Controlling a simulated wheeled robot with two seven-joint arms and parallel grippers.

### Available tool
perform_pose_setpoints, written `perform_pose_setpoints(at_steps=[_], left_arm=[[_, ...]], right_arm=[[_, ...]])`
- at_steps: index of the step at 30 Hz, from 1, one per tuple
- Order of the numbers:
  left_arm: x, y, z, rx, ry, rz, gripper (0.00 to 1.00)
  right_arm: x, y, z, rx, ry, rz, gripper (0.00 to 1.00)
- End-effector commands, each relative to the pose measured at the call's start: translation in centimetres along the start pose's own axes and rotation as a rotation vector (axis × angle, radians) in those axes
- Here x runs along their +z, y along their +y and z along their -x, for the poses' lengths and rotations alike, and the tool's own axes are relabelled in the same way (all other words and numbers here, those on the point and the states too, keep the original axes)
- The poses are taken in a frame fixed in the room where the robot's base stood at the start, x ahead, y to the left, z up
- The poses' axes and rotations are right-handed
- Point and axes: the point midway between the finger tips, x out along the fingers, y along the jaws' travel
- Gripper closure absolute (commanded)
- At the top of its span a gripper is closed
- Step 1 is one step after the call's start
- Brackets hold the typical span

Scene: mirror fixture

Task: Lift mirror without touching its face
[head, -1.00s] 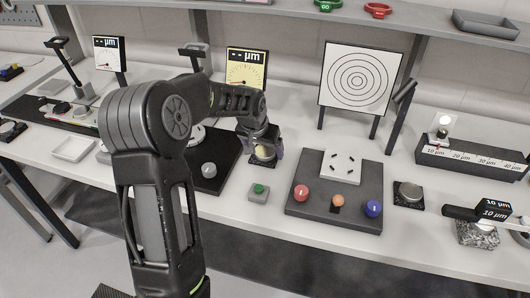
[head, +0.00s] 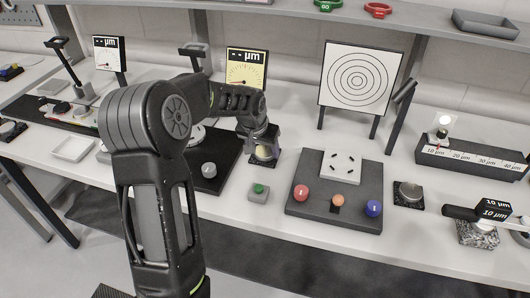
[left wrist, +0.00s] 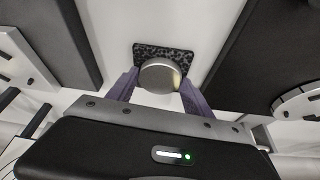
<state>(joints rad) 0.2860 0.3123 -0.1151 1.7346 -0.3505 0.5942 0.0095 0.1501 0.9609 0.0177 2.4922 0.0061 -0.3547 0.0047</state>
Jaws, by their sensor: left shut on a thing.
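The mirror (left wrist: 158,76) is a round metallic disc between the purple fingers in the left wrist view. It also shows as a small yellowish glint (head: 264,152) under the gripper in the head view, partly hidden. My left gripper (head: 263,151) is shut on the mirror, with one finger on each side of its rim. The fingers also show in the left wrist view (left wrist: 158,90). A dark speckled pad (left wrist: 150,50) lies below and behind the mirror. I cannot tell whether the mirror is clear of the pad. My right gripper is not in view.
A yellow µm gauge (head: 247,68) stands behind the gripper. A green button box (head: 259,190) is close in front. A grey plate with coloured knobs (head: 332,205) lies to the right, with a target board (head: 359,77) behind it. A dark mat (head: 215,175) lies to the left.

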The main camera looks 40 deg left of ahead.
Motion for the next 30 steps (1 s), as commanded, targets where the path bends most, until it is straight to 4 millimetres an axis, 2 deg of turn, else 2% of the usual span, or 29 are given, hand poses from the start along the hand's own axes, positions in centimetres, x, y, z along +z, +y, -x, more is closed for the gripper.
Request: perform_pose_setpoints(at_steps=[11,14,24,30], left_arm=[[-0.4,0.0,0.7,0.0,0.003,0.0,0.87],[-0.9,0.0,1.9,0.0,0.005,-0.001,0.87],[-3.4,0.0,7.8,0.0,0.006,0.0,0.87],[-3.9,0.1,9.2,0.001,0.001,-0.001,0.87]], right_arm=[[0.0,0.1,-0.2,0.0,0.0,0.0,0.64],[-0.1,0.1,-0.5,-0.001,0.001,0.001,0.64],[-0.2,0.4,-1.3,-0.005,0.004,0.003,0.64],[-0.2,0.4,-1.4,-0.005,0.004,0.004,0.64]])
